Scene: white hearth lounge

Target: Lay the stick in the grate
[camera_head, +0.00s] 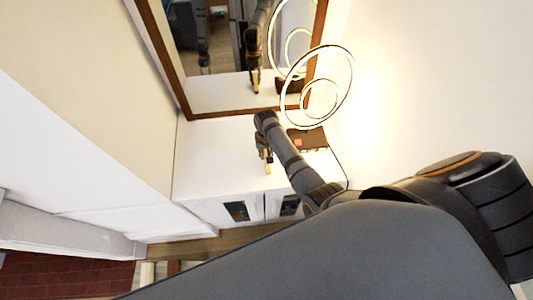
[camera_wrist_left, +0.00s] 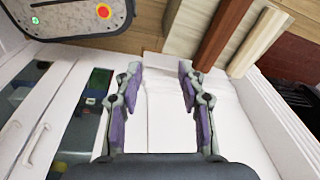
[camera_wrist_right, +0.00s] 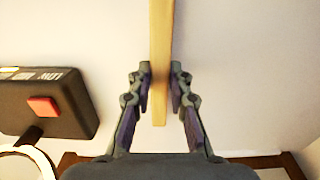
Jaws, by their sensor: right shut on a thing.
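A pale wooden stick (camera_wrist_right: 160,45) is between the fingers of my right gripper (camera_wrist_right: 160,70), which is shut on it. In the head view this gripper (camera_head: 264,148) and the stick (camera_head: 268,168) are over the white cabinet top; whether the stick touches it I cannot tell. My left gripper (camera_wrist_left: 160,75) is open and empty, facing a white surface. It does not show in the head view. Red brickwork (camera_head: 65,280) of the hearth shows at the lower left of the head view. I cannot make out the grate itself.
The white cabinet (camera_head: 215,165) stands below a wood-framed mirror (camera_head: 187,105). A dark box with a red button (camera_wrist_right: 42,106) and a glowing ring lamp (camera_head: 349,88) are on its right part. A dark wooden piece (camera_wrist_left: 220,35) and a pale one (camera_wrist_left: 258,42) show near dark red brick.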

